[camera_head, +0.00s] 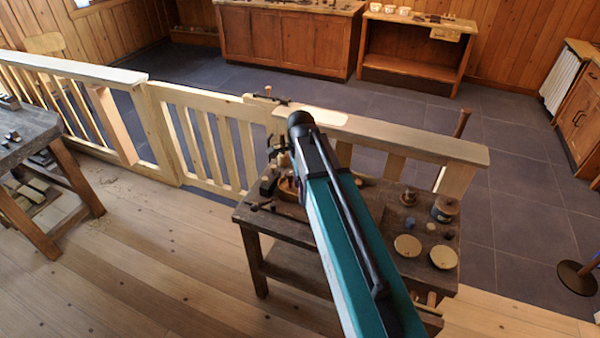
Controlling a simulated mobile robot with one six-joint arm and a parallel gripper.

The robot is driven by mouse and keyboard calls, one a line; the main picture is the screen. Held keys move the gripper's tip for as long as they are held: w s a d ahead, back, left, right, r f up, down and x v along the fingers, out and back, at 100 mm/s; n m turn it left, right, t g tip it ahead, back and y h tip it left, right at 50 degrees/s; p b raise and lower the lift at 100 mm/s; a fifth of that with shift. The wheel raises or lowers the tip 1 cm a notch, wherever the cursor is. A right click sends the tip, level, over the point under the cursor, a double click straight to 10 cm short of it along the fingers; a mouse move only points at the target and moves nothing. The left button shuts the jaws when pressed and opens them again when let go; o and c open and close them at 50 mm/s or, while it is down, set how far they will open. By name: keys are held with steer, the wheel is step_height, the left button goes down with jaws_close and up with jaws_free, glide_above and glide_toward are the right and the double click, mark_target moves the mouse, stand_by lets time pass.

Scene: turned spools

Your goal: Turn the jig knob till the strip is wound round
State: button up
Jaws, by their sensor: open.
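My teal and black arm reaches up from the bottom of the head view across the workbench (285,224). I cannot make out my gripper; the end of the arm is hidden or lost among dark shapes at the bench's left end. A small brown wooden rounded piece (288,187) sits there among those dark parts, partly covered by the arm. I cannot tell whether it belongs to the jig, and I cannot pick out the knob or the strip.
Two pale discs, one (407,245) left of the other (443,257), lie at the bench's right end. A wooden railing (400,137) runs close behind the bench. Open plank floor (160,270) lies to the left.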

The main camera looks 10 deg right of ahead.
steer(key=s+f+n+g+b, duration=0.3)
steer(key=s+f+n, duration=0.6)
steer(key=s+f, duration=1)
steer(key=s+f+n+g+b, duration=0.2)
steer(key=s+f+n+b, duration=0.5)
steer(key=s+f, duration=1.2)
step_height(320, 180, down, 9)
steer(key=shift+s+a+r+n+g, duration=0.15)
steer(key=shift+s+n+g, duration=0.2)
steer(key=shift+n, duration=0.75)
steer(key=shift+w, duration=0.15)
